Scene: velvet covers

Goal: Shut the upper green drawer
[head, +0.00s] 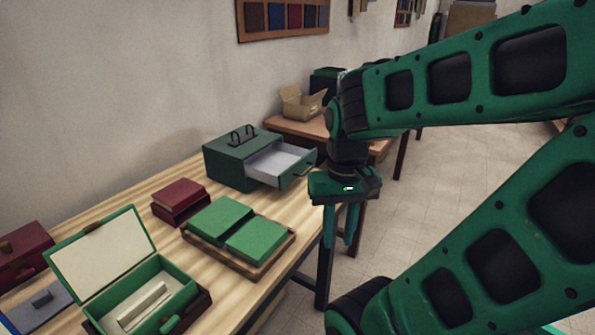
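A green box-shaped cabinet (228,165) with two dark loop handles on its top stands at the far end of the wooden table. Its one visible drawer (278,163) is pulled out to the right. The drawer has a pale, empty-looking inside, and its green front (300,171) carries a small handle. Whether another drawer lies below it I cannot tell. My gripper (340,242) points down to the right of the drawer front and nearer the camera, beyond the table's edge. Its two fingers are apart with nothing between them, and it appears clear of the drawer.
On the table (172,232) are a dark red box (180,200), a tray with two green blocks (238,232), and an open green case (135,285) with its lid raised. A second table (300,128) holding a cardboard box (302,103) stands behind. Open floor lies right.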

